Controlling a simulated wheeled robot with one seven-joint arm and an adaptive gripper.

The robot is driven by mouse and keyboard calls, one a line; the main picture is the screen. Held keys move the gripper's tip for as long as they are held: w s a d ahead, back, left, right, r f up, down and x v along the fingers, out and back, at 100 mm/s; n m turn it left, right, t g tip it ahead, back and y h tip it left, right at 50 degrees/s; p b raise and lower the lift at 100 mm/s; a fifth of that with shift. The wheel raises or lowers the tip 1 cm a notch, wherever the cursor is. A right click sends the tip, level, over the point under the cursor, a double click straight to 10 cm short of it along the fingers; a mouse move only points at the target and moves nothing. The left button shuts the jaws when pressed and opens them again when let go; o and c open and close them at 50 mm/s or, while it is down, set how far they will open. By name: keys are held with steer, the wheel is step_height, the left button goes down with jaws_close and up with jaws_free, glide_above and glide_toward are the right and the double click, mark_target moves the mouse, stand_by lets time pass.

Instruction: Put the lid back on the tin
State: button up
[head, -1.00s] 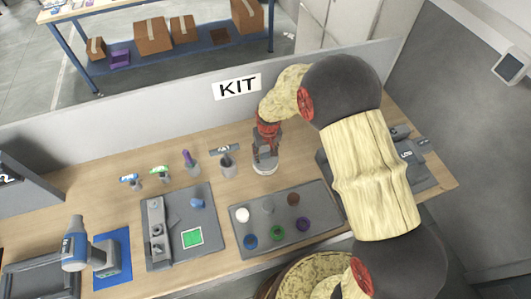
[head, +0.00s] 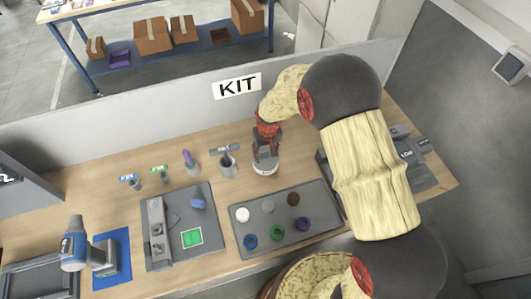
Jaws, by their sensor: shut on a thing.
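A small round white-and-grey tin (head: 264,169) stands on the wooden bench, just behind the grey tray of round parts. My gripper (head: 265,155) points down directly over the tin. It is shut on the lid, which is mostly hidden by the grey fingers. The lid is at or just above the tin's top; I cannot tell whether it is seated.
A grey tray (head: 237,238) with several coloured round pieces lies in front of the tin. A dark cup (head: 228,167) with a tool stands to its left. Farther left are another grey tray (head: 180,254) and a drill (head: 76,245). A low wall (head: 150,125) runs behind.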

stand_by(0.4)
steer(key=o, duration=1.2)
steer(key=shift+o, duration=1)
steer(key=o, duration=0.3)
steer(key=shift+r, duration=0.1)
steer(key=shift+r+p, duration=1.85)
steer(key=shift+r, duration=1.55)
steer(key=shift+c, duration=0.8)
steer(key=c, duration=1.9)
jaws_close()
